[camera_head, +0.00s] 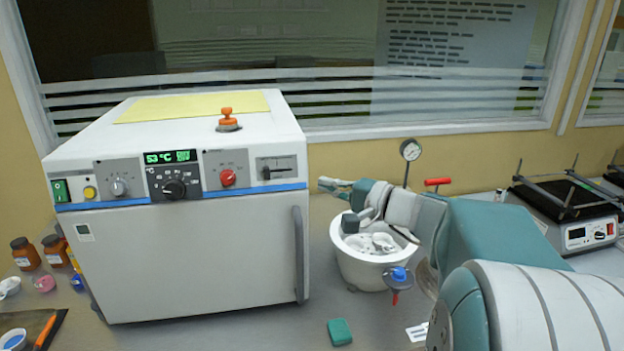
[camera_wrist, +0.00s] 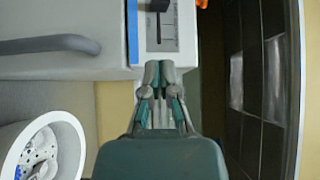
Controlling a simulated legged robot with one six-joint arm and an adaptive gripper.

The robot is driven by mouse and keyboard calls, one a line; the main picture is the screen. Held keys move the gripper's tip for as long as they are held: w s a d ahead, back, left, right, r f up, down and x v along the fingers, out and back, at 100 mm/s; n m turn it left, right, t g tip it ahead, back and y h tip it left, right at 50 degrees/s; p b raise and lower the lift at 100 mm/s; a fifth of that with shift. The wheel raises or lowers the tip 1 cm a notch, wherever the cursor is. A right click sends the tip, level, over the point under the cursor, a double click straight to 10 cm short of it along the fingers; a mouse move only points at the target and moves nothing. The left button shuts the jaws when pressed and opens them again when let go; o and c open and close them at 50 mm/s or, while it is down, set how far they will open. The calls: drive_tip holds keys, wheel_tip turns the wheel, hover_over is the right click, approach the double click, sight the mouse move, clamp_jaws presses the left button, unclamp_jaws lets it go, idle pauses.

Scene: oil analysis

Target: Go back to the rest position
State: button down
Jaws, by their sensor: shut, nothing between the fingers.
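My gripper (camera_head: 330,186) is in the middle of the head view, above the rim of a white round vessel and just right of the oven's upper right edge. In the wrist view my gripper (camera_wrist: 159,74) points toward the oven's slider panel (camera_wrist: 160,30), and its fingertips are together with nothing between them. My arm comes in from the lower right of the head view and passes over the vessel, hiding part of it.
A white oven (camera_head: 190,255) with a closed door and a 53 °C display fills the left. The white vessel (camera_head: 365,268) holds a perforated plate. A pressure gauge (camera_head: 410,150) stands behind my arm. A shaker (camera_head: 575,215) stands right. A green block (camera_head: 339,332) lies in front.

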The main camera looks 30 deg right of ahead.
drive_tip(key=s+a+f+n+g, duration=0.2)
drive_tip(key=s+a+f+g, duration=0.15)
drive_tip(key=a, duration=0.25)
drive_tip(key=s+a+f+n+g, duration=0.3)
drive_tip(key=s+a+g, duration=0.15)
drive_tip(key=a, duration=0.25)
drive_tip(key=s+f+n+g+h, duration=0.1)
drive_tip(key=s+f+n+h, duration=0.2)
drive_tip(key=s, duration=0.3)
drive_tip(key=s+f+n+g+h, duration=0.1)
drive_tip(key=s+f+n+h, duration=0.2)
drive_tip(key=s+n+h, duration=0.1)
drive_tip(key=shift+s+a+f+h, duration=0.45)
drive_tip(key=shift+s+h, duration=0.45)
drive_tip(key=shift+s, duration=0.15)
drive_tip(key=shift+d, duration=0.2)
